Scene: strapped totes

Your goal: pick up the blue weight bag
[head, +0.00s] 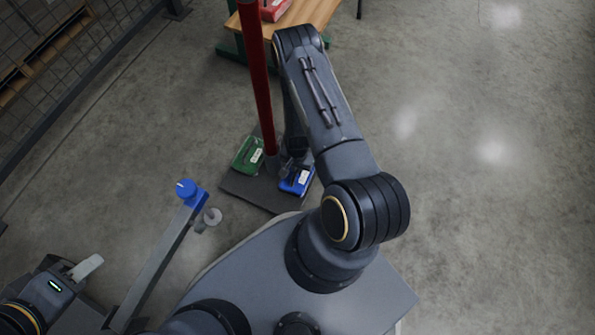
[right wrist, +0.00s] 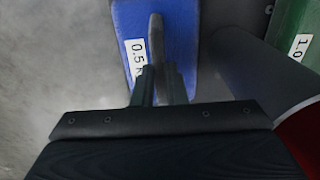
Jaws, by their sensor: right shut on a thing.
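The blue weight bag (head: 300,182) lies on a dark base plate (head: 243,191) on the floor, beside a red post. In the right wrist view the bag (right wrist: 182,40) shows a white label reading 0.5 and a grey strap handle. My right gripper (right wrist: 160,85) is shut on that handle from above. In the head view the right gripper (head: 294,155) is small and dark over the bag, partly hidden by the arm. My left gripper (head: 85,267) is at the lower left, far from the bag; its jaw opening is not clear.
A green weight bag (head: 248,155) lies on the same plate, left of the red post (head: 257,80). A red bag (head: 273,9) sits on a wooden table (head: 305,14) at the top. The floor at right is clear.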

